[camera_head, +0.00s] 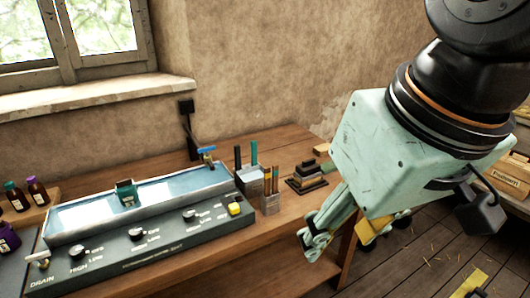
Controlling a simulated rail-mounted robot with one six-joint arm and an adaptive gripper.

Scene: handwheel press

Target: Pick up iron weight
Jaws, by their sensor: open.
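A dark, stepped block stack (307,179) sits on the wooden bench near its right edge. It looks like the iron weight, but at this size I cannot tell for certain. My gripper (318,238) hangs from the upper right, pale green and scuffed. It is open and empty, with its fingers angled down and left. In the picture the gripper is below and right of the stack, and apart from it.
A control unit with a shallow water basin (146,200) fills the bench's left part. Metal holders with upright sticks (250,180) stand left of the stack. Small bottles (37,190) stand at far left. A labelled wooden box (507,174) is at right. Bare bench top (265,238) lies in front.

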